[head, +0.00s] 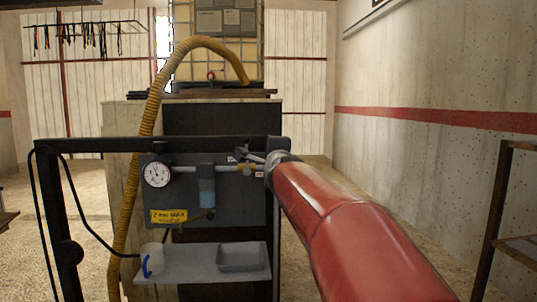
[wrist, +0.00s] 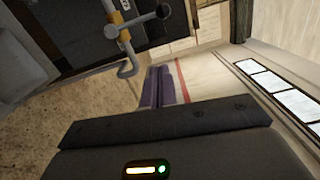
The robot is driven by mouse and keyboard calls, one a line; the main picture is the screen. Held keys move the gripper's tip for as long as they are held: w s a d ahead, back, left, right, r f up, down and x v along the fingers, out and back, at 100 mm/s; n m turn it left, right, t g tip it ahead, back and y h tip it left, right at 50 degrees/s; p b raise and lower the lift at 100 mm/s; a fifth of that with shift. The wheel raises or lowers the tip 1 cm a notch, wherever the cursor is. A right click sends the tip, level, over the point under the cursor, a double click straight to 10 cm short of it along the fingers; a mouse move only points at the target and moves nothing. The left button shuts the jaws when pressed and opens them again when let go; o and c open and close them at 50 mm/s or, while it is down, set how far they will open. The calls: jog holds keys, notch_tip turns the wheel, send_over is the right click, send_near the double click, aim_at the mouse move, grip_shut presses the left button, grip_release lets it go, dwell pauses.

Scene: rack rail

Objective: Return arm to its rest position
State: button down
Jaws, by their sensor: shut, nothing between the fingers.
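My red arm (head: 345,225) reaches in from the lower right of the head view. Its end, with my gripper (head: 264,157), is at the right side of the dark grey panel (head: 228,211). The fingertips are small and partly hidden there, and I cannot tell whether they touch the panel fittings. My gripper is shut and empty. In the wrist view its dark body (wrist: 165,128) fills the bottom, with a small lit indicator.
The panel carries a round gauge (head: 158,174), a blue filter bowl (head: 207,192) and a yellow label (head: 169,216). A shelf (head: 190,272) below holds a tray (head: 241,257) and a white cup (head: 152,258). A yellow hose (head: 150,115) arches behind. A dark rack (head: 490,220) stands right.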

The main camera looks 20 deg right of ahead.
jog(key=shift+v, duration=0.9)
